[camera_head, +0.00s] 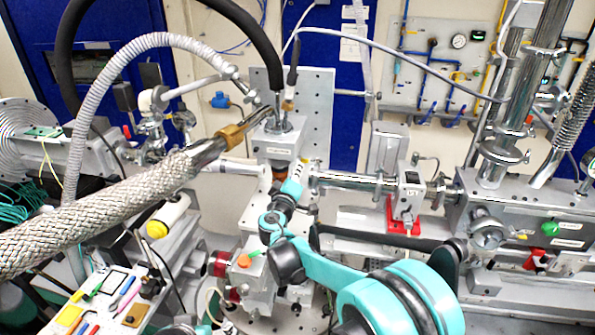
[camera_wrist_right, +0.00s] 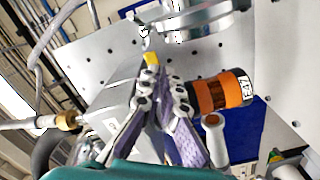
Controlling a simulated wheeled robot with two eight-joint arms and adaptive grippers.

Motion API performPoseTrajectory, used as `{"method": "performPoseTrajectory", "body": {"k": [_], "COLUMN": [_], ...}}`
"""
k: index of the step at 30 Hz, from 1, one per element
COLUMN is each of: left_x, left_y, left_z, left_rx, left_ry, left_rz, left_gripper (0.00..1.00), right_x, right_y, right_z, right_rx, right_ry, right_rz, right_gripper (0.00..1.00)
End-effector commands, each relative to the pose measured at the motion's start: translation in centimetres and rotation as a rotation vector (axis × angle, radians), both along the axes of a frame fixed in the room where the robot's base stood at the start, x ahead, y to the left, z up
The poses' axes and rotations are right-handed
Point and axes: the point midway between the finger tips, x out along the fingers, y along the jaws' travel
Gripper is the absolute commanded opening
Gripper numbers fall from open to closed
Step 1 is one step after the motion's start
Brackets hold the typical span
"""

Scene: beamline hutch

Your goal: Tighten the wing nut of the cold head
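The cold head (camera_head: 284,141) is a grey block with metal fittings on top, left of centre in the head view. Its wing nut (camera_wrist_right: 152,58) appears as a small yellow piece on a silver bolt beside a shiny clamp (camera_wrist_right: 200,22) in the right wrist view. My right gripper (camera_wrist_right: 157,72) has its narrow fingers drawn together at the yellow piece, which looks held between their tips; the fingers partly cover it. In the head view my teal right arm reaches up from the lower right to just below the cold head, and the nut is hidden. My left gripper cannot be made out.
An orange-and-black cylinder (camera_wrist_right: 222,91) lies close beside my right fingers. A thick braided hose (camera_head: 110,205) crosses the left side. A steel pipe (camera_head: 345,180) runs right from the cold head. A tool tray (camera_head: 100,300) stands lower left.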

Motion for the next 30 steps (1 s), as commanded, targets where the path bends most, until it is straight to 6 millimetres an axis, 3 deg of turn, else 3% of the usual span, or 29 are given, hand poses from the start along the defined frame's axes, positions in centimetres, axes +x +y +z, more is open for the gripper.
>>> {"method": "performPoseTrajectory", "body": {"k": [7, 9, 20, 23, 30], "left_x": [0.0, 0.0, 0.0, 0.0, 0.0], "left_y": [0.0, 0.0, 0.0, 0.0, 0.0], "left_z": [0.0, 0.0, 0.0, 0.0, 0.0], "left_rx": [0.0, 0.0, 0.0, 0.0, 0.0], "left_ry": [0.0, 0.0, 0.0, 0.0, 0.0], "left_rz": [0.0, 0.0, 0.0, 0.0, 0.0], "left_gripper": [0.71, 0.71, 0.71, 0.71, 0.71], "right_x": [-0.1, -0.1, -0.5, -1.7, -6.8], "right_y": [0.1, 0.1, 0.2, 0.6, 2.1], "right_z": [-0.2, -0.2, -0.1, -0.1, -0.1], "right_rx": [0.003, 0.003, 0.0, 0.0, 0.0], "right_ry": [0.002, 0.002, 0.0, 0.001, 0.001], "right_rz": [0.002, 0.002, 0.001, 0.003, 0.004], "right_gripper": [0.0, 0.12, 0.12, 0.12, 0.12]}}
